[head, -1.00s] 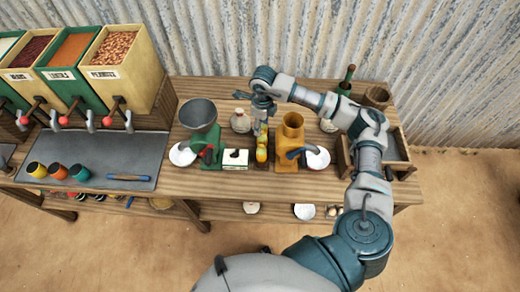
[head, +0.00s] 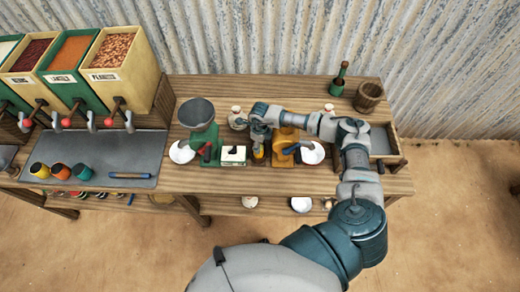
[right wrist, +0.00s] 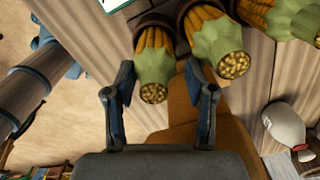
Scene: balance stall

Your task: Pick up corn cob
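In the right wrist view several cobs with green husk ends show. The nearest cob (right wrist: 154,66) has its end between the fingertips of my right gripper (right wrist: 160,70). The fingers are open, with gaps visible beside the cob. A second cob (right wrist: 216,42) lies close by the right finger. My left gripper is not in view.
A white-labelled box (head: 233,155) is just left. Grain dispensers (head: 110,65), cups and a grey mat fill the left.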

